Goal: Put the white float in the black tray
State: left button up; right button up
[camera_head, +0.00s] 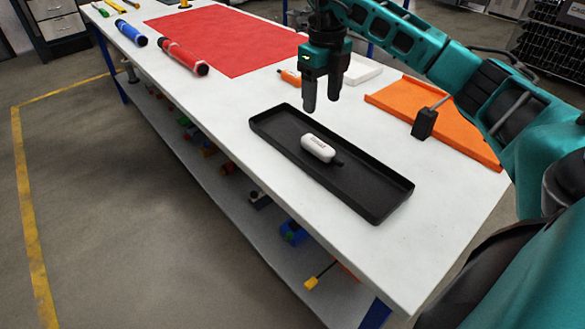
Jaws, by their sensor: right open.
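The white float (318,148) is a small rounded capsule with a dark tip. It lies inside the black tray (378,207), near the tray's middle. The black tray is long and shallow and rests on the white table. My right gripper (321,104) points down above the far part of the tray, higher than the float and apart from it. Its two dark fingers are spread and nothing is between them. My left gripper is not in view.
An orange tray (440,118) with a black block (425,123) stands at the right. A red mat (228,38), a red tube (183,58) and a blue tube (132,33) are farther back. An orange item (289,77) and a white tray (362,71) lie behind my gripper. The left front tabletop is clear.

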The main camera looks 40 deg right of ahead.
jog(key=s+a+f+n+y, duration=0.1)
jog(key=s+a+f+y, duration=0.3)
jog(key=a, duration=0.9)
jog(key=a+f+n+y, duration=0.2)
jog(key=a+y, duration=0.5)
jog(key=a, duration=0.6)
jog(key=s+a+r+m+t+y, duration=0.3)
jog(key=a+r+m+t+y, duration=0.1)
jog(key=a+r+m+y, duration=0.35)
jog(key=w+d+f+m+t+h, duration=0.1)
jog(key=d+f+m+t+h, duration=0.2)
jog(key=f+m+t+h, duration=0.55)
jog(key=w+d+f+m+t+h, duration=0.15)
jog(key=d+f+m+t, duration=0.3)
jog(key=m, duration=0.85)
jog(key=s+d+f+m+g+h, duration=0.2)
jog(key=s+f+m+g+h, duration=0.4)
jog(key=s+f, duration=0.6)
notch_tip(320, 180, down, 3)
jog(key=shift+d+r+m, duration=0.2)
jog(key=shift+d+m, duration=0.15)
jog(key=shift+m, duration=0.85)
